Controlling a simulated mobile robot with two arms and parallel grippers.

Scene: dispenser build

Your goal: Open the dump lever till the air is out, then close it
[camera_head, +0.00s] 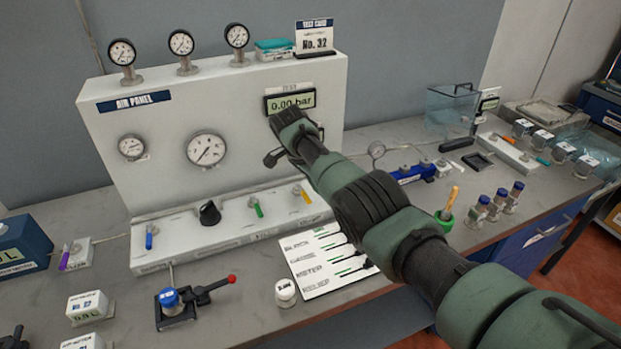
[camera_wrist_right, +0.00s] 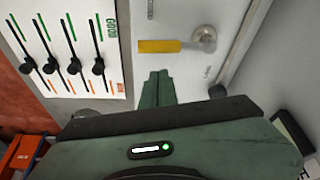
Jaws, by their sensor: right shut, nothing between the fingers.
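A yellow lever (camera_head: 303,194) sits at the right end of the white ledge below the air panel (camera_head: 170,95); I cannot read its label. In the right wrist view, the yellow lever (camera_wrist_right: 158,46) points left from its round metal pivot (camera_wrist_right: 204,39). My right gripper (camera_wrist_right: 157,88) is shut and empty, its fingertips just short of the lever; I cannot tell whether they touch. In the head view, my right arm reaches in front of the panel, and its fingertips are not clear. The digital display (camera_head: 291,102) reads 0.00 bar. My left gripper is not in view.
A green handle (camera_head: 256,207), black knob (camera_head: 209,213) and blue handle (camera_head: 150,237) share the ledge. A printed card (camera_head: 320,262) lies in front. A red-tipped clamp (camera_head: 195,297) stands at front left. Small bottles (camera_head: 498,204) stand right of my arm.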

